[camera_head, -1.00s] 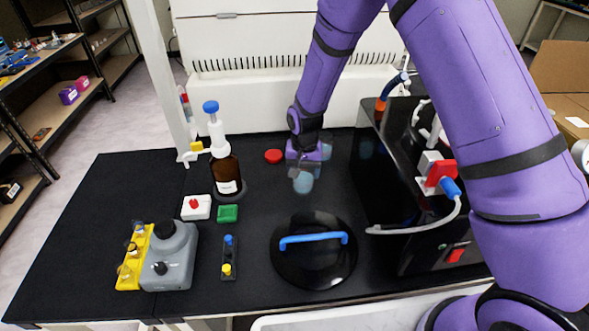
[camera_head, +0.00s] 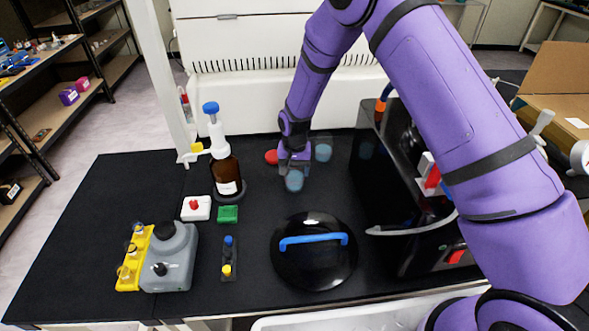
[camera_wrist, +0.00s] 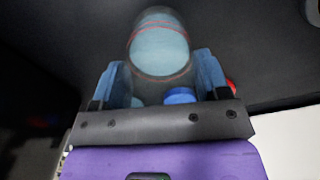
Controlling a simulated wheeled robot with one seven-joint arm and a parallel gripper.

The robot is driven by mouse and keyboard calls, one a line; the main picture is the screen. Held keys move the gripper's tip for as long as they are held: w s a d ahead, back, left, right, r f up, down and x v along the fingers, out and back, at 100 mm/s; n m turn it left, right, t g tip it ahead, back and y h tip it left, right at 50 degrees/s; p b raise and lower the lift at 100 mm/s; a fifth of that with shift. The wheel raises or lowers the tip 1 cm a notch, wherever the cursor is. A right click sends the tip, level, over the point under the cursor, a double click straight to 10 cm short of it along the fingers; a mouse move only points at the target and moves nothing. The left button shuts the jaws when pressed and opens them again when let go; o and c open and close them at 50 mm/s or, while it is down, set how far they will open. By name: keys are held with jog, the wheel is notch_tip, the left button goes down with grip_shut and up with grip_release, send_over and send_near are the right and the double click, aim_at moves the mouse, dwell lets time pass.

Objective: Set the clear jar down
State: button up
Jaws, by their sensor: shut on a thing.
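My gripper (camera_head: 294,168) is shut on the clear jar (camera_head: 294,182), which looks pale blue inside. In the wrist view the jar (camera_wrist: 160,45) sits between the two blue fingertips of my gripper (camera_wrist: 161,70), with thin red lines around it. The jar is over the black bench mat (camera_head: 270,200), behind the black round lid. I cannot tell whether its base touches the mat. A second clear jar (camera_head: 323,152) stands just behind and to the right of my gripper.
A red cap (camera_head: 271,157) lies close left of my gripper. A brown bottle (camera_head: 227,178) stands further left. The black round lid (camera_head: 315,270) with a blue handle lies in front. The black dryer box (camera_head: 400,190) stands right. Mat between jar and lid is clear.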

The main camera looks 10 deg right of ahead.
jog(key=o, duration=1)
jog(key=shift+f, duration=0.1)
jog(key=shift+o, duration=0.2)
notch_tip(320, 180, up, 12)
jog(key=shift+r, duration=0.15)
